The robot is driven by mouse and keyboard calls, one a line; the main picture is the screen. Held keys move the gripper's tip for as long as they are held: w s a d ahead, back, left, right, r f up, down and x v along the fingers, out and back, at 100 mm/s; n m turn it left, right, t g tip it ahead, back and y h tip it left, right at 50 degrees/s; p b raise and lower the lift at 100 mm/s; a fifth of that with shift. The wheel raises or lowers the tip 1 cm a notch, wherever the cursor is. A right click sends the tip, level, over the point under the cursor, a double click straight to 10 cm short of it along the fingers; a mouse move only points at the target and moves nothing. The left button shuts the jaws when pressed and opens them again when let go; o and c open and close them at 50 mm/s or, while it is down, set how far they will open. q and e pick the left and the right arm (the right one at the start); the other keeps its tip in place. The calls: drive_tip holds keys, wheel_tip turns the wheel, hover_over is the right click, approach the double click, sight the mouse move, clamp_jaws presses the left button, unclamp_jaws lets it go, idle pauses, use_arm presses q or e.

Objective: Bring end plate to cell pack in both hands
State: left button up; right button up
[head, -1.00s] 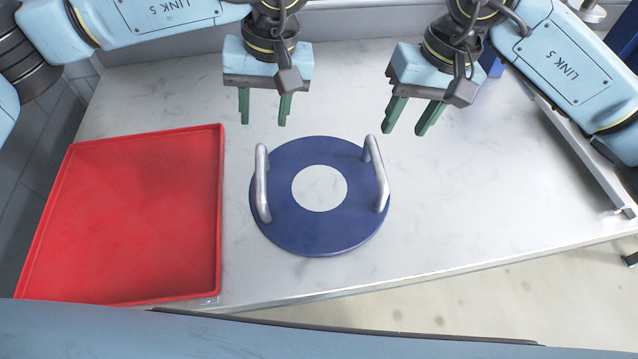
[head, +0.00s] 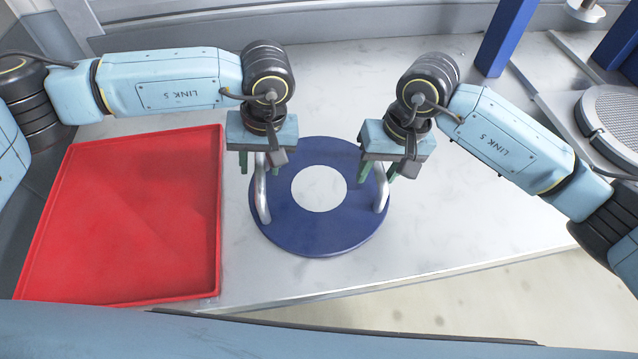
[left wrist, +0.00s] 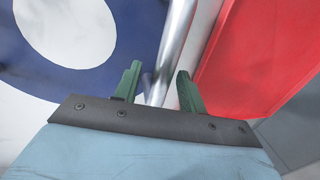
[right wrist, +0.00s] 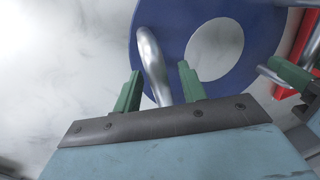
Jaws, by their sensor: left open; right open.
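The end plate (head: 320,235) is a blue disc with a white round centre and two upright silver handles, lying flat on the worktop. My left gripper (head: 260,168) is open over its left handle (head: 262,195); in the left wrist view the green fingers (left wrist: 158,88) stand on either side of that bar. My right gripper (head: 376,172) is open over the right handle (head: 383,192); in the right wrist view its fingers (right wrist: 160,88) stand on either side of that bar (right wrist: 152,60). The head view partly hides both handles' tops. I cannot tell whether the fingers touch the bars.
A red tray (head: 130,290) lies left of the plate, close to it. At the right are a blue post (head: 507,38) and a round grey meshed disc (head: 612,115) on a metal frame, perhaps the cell pack. The worktop (head: 450,225) right of the plate is clear.

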use_arm(q)
clamp_jaws()
use_arm(e)
clamp_jaws()
use_arm(q)
drive_tip(key=shift+r, duration=0.1)
idle(0.9)
drive_tip(key=shift+w+r, duration=0.1)
drive_tip(key=shift+w, duration=0.05)
use_arm(e)
drive_tip(key=shift+w+r, duration=0.15)
drive_tip(key=shift+r, duration=0.05)
